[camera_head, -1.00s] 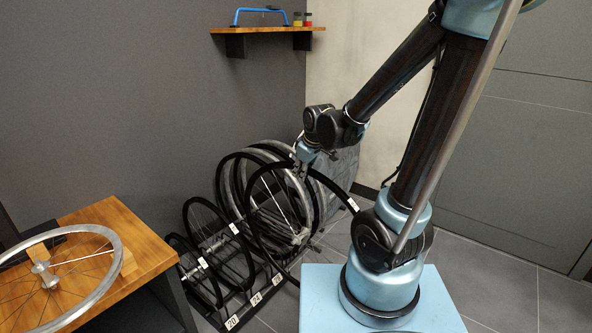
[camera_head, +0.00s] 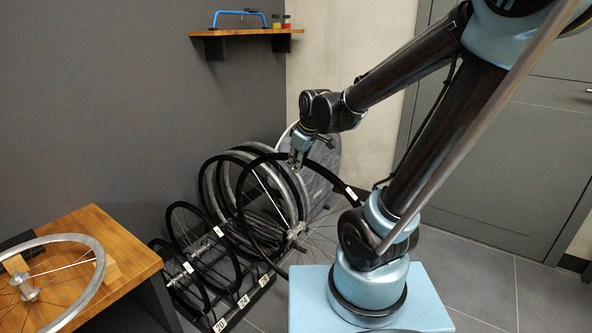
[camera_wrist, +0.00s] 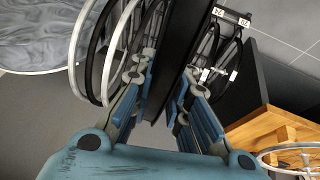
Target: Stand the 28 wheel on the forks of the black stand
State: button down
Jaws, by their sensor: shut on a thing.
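My gripper (camera_head: 297,160) is shut on the rim of a large black-tyred wheel (camera_head: 325,171), gripped near its top. The wheel stands roughly upright at the right end of the floor rack and bears a white label (camera_head: 351,192) too small to read. In the wrist view its tyre (camera_wrist: 178,60) runs as a dark band between my fingers (camera_wrist: 165,105). My arm hides part of its right side. I cannot tell whether it touches the rack or the floor. I cannot make out the black stand with forks.
The low black rack (camera_head: 232,310), with tags including 20 and 24, holds several wheels (camera_head: 180,235). A wooden bench (camera_head: 125,250) with a bare silver wheel (camera_head: 98,275) is at left. A wall shelf (camera_head: 245,32) carries a blue tool. Grey floor (camera_head: 500,285) at right is clear.

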jog(key=shift+r, duration=5.55)
